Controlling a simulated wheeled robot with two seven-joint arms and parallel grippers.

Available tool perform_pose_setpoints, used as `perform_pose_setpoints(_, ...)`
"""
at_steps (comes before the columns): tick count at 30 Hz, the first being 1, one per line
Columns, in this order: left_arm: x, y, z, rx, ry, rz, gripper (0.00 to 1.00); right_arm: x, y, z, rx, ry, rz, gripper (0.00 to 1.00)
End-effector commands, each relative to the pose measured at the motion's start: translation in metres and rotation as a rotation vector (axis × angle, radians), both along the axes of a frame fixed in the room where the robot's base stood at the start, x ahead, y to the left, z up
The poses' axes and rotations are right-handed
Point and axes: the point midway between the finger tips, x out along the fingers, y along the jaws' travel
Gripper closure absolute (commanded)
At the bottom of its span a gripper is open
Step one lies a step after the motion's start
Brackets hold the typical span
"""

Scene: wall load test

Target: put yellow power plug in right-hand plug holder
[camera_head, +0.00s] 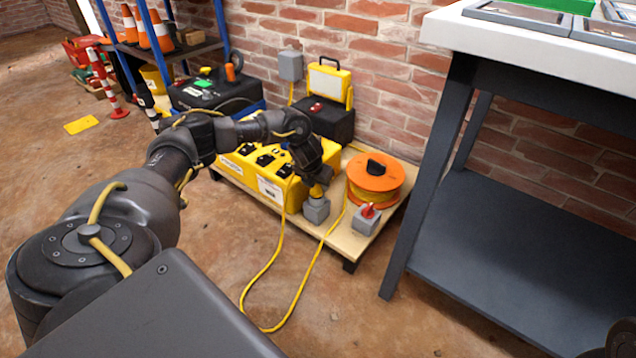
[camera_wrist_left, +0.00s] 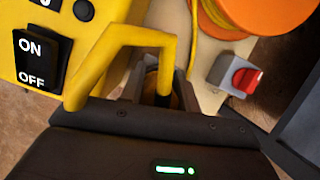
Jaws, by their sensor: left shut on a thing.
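In the head view, my left gripper (camera_head: 317,181) points down and is shut on the yellow power plug (camera_head: 316,191). The plug is at the top of a grey plug holder (camera_head: 316,210) near the board's front edge. I cannot tell whether it is seated in it or just above. A second grey holder (camera_head: 365,221), to the right, has a red part (camera_head: 369,211) on top. This right holder also shows in the left wrist view (camera_wrist_left: 228,77), where my own gripper body mostly hides the plug.
A yellow power box (camera_head: 270,188) stands left of the holders, and an orange cable reel (camera_head: 375,178) behind them. A yellow cable (camera_head: 281,250) loops over the board edge onto the floor. A dark workbench (camera_head: 430,150) stands close on the right.

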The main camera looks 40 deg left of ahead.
Motion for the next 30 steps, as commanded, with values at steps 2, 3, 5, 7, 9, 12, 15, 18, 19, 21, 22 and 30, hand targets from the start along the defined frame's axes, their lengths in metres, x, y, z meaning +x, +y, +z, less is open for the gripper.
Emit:
perform_pose_setpoints(2,0.0003,0.0,-0.0011,0.0,-0.001,0.001,1.0,0.0,-0.0001,-0.0004,0.0,0.0,0.0,0.64)
perform_pose_setpoints(3,0.0005,-0.0001,-0.001,0.0,-0.001,0.001,1.0,0.0,-0.0001,-0.0003,0.0,0.0,0.0,0.64)
perform_pose_setpoints(5,0.0005,-0.0001,-0.0009,0.0,-0.001,0.001,1.0,0.0001,0.0,-0.0002,0.0,0.0,0.0,0.64)
perform_pose_setpoints(7,0.0006,-0.0002,-0.0008,-0.001,-0.001,0.0,1.0,0.0001,0.0,-0.0002,0.0,0.0,0.0,0.64)
perform_pose_setpoints(9,0.0007,-0.0003,-0.0006,-0.001,-0.001,0.0,1.0,0.0001,0.0,-0.0002,0.0,0.0,0.0,0.64)
perform_pose_setpoints(12,0.0006,-0.0004,-0.0005,-0.001,-0.001,0.0,0.63,0.0001,0.0,-0.0002,0.0,0.0,0.0,0.64)
perform_pose_setpoints(15,0.0008,-0.0004,-0.0005,-0.001,-0.001,0.0,0.5,0.0,0.0001,-0.0002,0.0,0.0,0.0,0.64)
perform_pose_setpoints(18,0.0007,-0.0005,-0.0005,-0.001,-0.001,0.0,0.43,0.0001,0.0,-0.0002,0.0,0.0,0.0,0.64)
perform_pose_setpoints(19,0.0007,-0.0005,-0.0005,-0.001,-0.001,0.0,0.43,0.0001,0.0,-0.0002,0.0,0.0,0.0,0.64)
perform_pose_setpoints(21,0.0007,-0.0005,-0.0005,-0.001,-0.001,0.0,0.43,0.0001,0.0,-0.0002,0.0,0.0,0.0,0.64)
perform_pose_setpoints(22,0.0007,-0.0005,-0.0006,-0.001,-0.001,0.0,0.43,0.0001,0.0,-0.0002,0.0,0.0,0.0,0.64)
perform_pose_setpoints(30,0.0005,-0.0004,-0.0008,-0.001,-0.001,0.0,0.21,-0.0001,0.0,-0.0002,0.0,0.0,0.0,0.64)
